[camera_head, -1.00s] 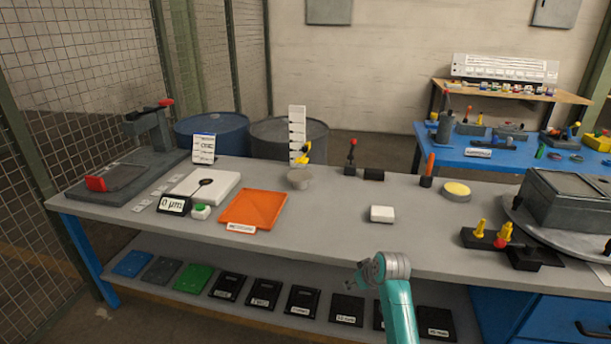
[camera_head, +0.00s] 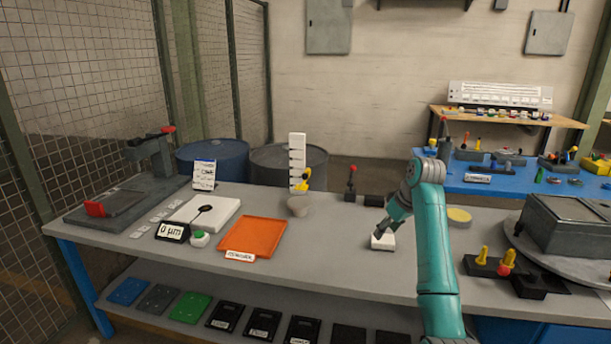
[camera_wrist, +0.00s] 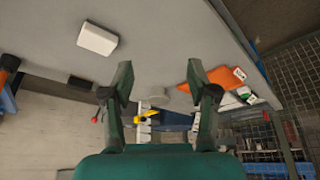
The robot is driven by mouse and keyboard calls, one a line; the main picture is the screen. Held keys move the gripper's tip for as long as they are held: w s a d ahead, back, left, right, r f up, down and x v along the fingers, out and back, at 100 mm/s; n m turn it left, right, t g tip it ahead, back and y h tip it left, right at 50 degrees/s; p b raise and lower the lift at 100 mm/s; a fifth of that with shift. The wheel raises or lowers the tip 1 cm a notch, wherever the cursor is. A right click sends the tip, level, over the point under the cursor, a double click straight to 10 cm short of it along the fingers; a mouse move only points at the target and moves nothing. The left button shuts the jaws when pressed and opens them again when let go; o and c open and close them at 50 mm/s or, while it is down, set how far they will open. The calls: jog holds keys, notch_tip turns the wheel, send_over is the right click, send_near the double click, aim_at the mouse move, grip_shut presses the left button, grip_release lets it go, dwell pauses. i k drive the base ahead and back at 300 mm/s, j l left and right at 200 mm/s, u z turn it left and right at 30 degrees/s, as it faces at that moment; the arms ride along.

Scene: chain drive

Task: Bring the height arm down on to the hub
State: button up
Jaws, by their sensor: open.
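A white graduated column (camera_head: 297,150) stands at the back of the bench. A yellow arm (camera_head: 304,181) sits low on it, above a round grey piece (camera_head: 298,204) that looks like the hub. I cannot tell whether they touch. In the wrist view the yellow arm (camera_wrist: 147,114) and the grey piece (camera_wrist: 157,100) show between my fingers, farther off. My gripper (camera_wrist: 160,68) is open and empty. In the head view my gripper (camera_head: 381,234) is over the white block (camera_head: 383,242), to the right of the column and nearer the front.
An orange tray (camera_head: 252,237) lies left of my gripper. A black lever with a red knob (camera_head: 351,183) stands behind, beside a black block (camera_head: 374,199). A white plate (camera_head: 204,213) and a "0 µm" display (camera_head: 172,232) are at left. Bench between tray and white block is clear.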

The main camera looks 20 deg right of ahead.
aim_at(304, 176)
jog(key=i, duration=1.95)
